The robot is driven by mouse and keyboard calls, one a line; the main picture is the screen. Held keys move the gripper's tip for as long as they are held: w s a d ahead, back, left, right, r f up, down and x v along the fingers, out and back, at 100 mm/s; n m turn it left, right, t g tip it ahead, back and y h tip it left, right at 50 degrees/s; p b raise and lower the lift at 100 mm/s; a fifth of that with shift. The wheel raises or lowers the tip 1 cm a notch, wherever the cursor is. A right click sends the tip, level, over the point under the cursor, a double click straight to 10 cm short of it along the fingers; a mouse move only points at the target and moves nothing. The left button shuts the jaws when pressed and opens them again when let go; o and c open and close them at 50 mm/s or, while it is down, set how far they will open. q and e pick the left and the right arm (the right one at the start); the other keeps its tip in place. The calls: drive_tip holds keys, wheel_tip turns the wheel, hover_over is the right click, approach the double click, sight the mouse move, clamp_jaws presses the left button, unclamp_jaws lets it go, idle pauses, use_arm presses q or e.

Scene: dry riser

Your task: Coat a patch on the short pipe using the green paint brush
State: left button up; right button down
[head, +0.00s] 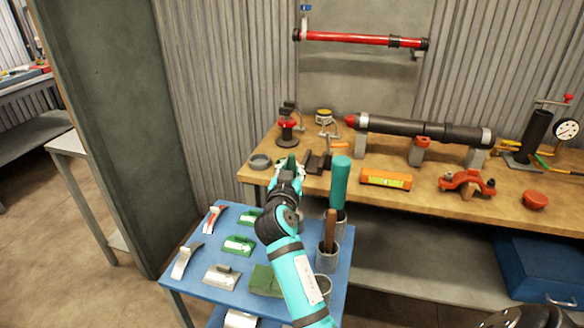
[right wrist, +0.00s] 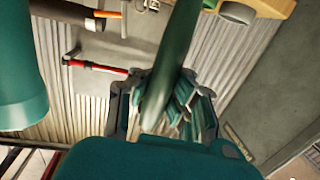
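My right gripper (head: 288,172) is over the back edge of the blue cart, near the bench's front left. In the right wrist view, its fingers (right wrist: 164,80) close from both sides on a long dark green handle (right wrist: 172,60), apparently the green paint brush; its bristles cannot be made out. A bit of green shows at the fingertips in the head view. A dark pipe (head: 390,127) lies on supports on the bench, and a short black pipe (head: 535,130) stands upright at the right. Which is the short pipe I cannot tell. My left gripper is not in view.
A teal cylinder (head: 340,180) rises above another cup. The bench (head: 418,205) holds an orange level (head: 386,179) and a red clamp (head: 466,183). A red pipe (head: 350,38) hangs on the wall.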

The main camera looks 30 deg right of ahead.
drive_tip(key=shift+f+b, duration=0.5)
drive_tip(key=shift+f, duration=0.05)
idle(1.2)
drive_tip(key=shift+r, duration=0.1)
drive_tip(key=shift+r+p, duration=2.5)
drive_tip(key=shift+r, duration=0.95)
